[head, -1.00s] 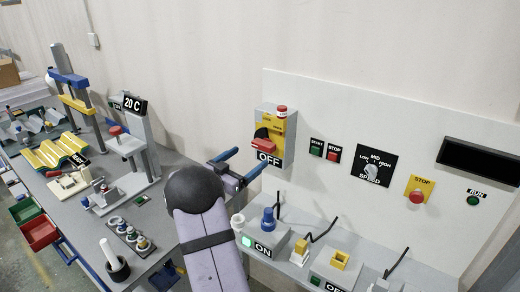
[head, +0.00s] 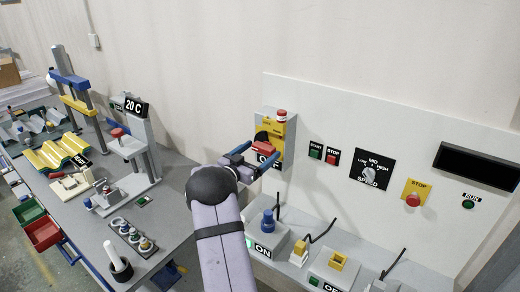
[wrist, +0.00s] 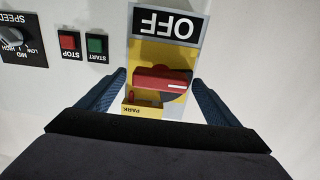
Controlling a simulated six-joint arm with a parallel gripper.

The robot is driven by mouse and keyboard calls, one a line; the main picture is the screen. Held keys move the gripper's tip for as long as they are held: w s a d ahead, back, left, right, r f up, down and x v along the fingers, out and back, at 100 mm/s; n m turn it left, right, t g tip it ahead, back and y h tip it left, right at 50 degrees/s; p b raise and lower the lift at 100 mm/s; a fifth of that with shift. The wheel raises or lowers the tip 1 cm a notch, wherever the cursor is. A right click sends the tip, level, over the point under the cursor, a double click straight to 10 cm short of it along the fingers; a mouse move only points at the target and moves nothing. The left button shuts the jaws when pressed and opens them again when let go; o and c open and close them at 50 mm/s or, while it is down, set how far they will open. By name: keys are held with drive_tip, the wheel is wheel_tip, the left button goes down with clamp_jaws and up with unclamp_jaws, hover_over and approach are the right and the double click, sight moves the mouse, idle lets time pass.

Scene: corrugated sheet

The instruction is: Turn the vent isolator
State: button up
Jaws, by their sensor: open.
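The isolator (head: 276,127) is a grey box with a yellow face on the white panel, with a red rotary handle (head: 264,148) and an OFF plate below it. My gripper (head: 265,162) is open in front of the isolator. Its blue fingers stand on either side of the handle in the wrist view (wrist: 158,96). Whether they touch the handle cannot be told.
On the panel to the right are start and stop buttons (head: 323,153), a speed knob (head: 369,175) and a yellow stop plate (head: 415,192). Small boxes with switches (head: 333,265) stand on the ledge below. The bench on the left holds several fixtures.

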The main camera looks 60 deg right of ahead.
drive_tip(key=shift+d, duration=0.2)
drive_tip(key=c, duration=1.1)
drive_tip(key=shift+o, duration=0.2)
